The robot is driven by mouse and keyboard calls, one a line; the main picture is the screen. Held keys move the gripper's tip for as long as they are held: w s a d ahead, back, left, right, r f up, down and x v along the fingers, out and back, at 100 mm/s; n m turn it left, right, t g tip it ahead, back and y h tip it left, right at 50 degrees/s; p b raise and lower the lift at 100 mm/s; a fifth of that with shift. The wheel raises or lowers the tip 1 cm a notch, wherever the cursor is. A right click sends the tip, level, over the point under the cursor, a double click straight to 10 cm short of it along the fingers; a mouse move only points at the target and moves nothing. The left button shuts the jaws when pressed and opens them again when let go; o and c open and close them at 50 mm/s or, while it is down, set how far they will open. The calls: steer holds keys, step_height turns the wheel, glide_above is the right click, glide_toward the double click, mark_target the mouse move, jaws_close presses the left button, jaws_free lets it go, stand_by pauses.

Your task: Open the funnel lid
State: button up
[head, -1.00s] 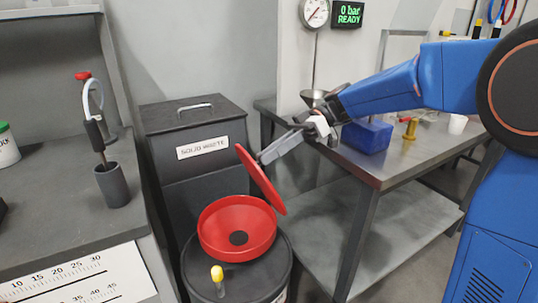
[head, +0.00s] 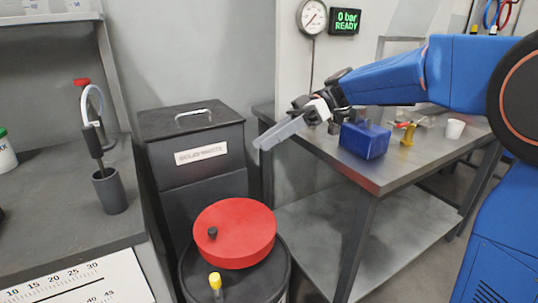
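The red round funnel lid (head: 245,225) lies flat over the red funnel (head: 238,262) on top of a dark drum (head: 254,289). The lid covers the funnel's opening, so its inside is hidden. A small black knob (head: 212,233) stands at the lid's left side. My gripper (head: 262,143) is above and beyond the lid, apart from it, pointing left and slightly down. Its grey fingers overlap in this side view, so I cannot tell whether they are open or shut. I see nothing held at their tips.
A dark solid-waste bin (head: 197,165) stands behind.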

steer(key=shift+r, duration=2.1)
